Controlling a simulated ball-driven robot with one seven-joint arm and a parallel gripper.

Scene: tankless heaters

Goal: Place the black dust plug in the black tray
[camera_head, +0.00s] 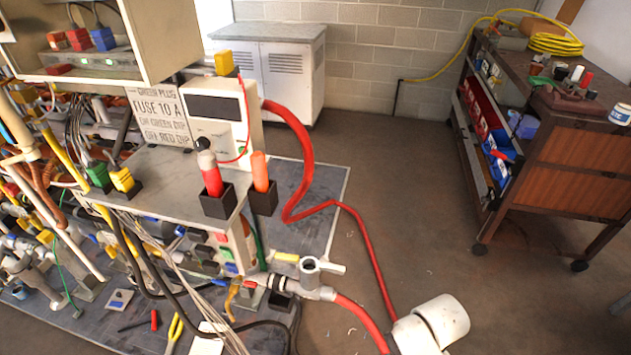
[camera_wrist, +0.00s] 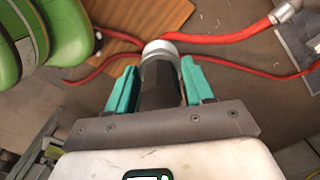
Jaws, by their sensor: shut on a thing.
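In the wrist view, my gripper (camera_wrist: 159,68) has two teal fingers closed on the sides of a black, faceted cylindrical piece, which looks like the black dust plug (camera_wrist: 160,88). The piece has a pale grey collar at its far end, and its near end is hidden behind the gripper body. I cannot make out my gripper or the plug in the head view. I cannot pick out the black tray for sure in either view; two small black holders (camera_head: 218,204) on the bench front hold a red bottle and an orange-topped item.
A cluttered bench (camera_head: 160,180) with cables and valves fills the left. A red hose (camera_head: 305,150) runs from a white heater unit (camera_head: 215,118) to the floor. A wheeled cart (camera_head: 570,150) stands right. The floor between is mostly clear. Red hoses (camera_wrist: 235,35) cross beyond my gripper.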

